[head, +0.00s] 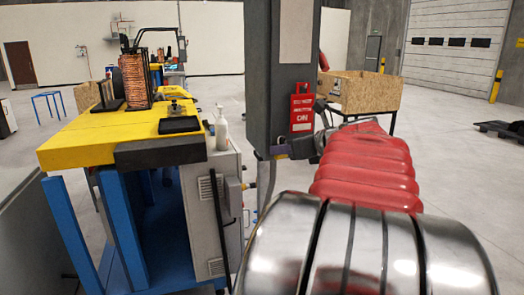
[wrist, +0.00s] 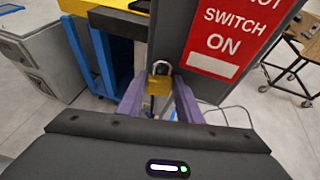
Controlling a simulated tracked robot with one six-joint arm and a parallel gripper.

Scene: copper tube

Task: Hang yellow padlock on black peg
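The yellow padlock (wrist: 158,86) is upright between the two purple fingers of my gripper (wrist: 159,92) in the wrist view, its silver shackle pointing up. The fingers meet its sides, so my gripper is shut on it.
The red "do not switch on" sign (head: 302,110) hangs on the column and shows large in the wrist view (wrist: 232,38). A wooden crate (head: 365,92) stands behind my arm. Floor at right is mostly clear.

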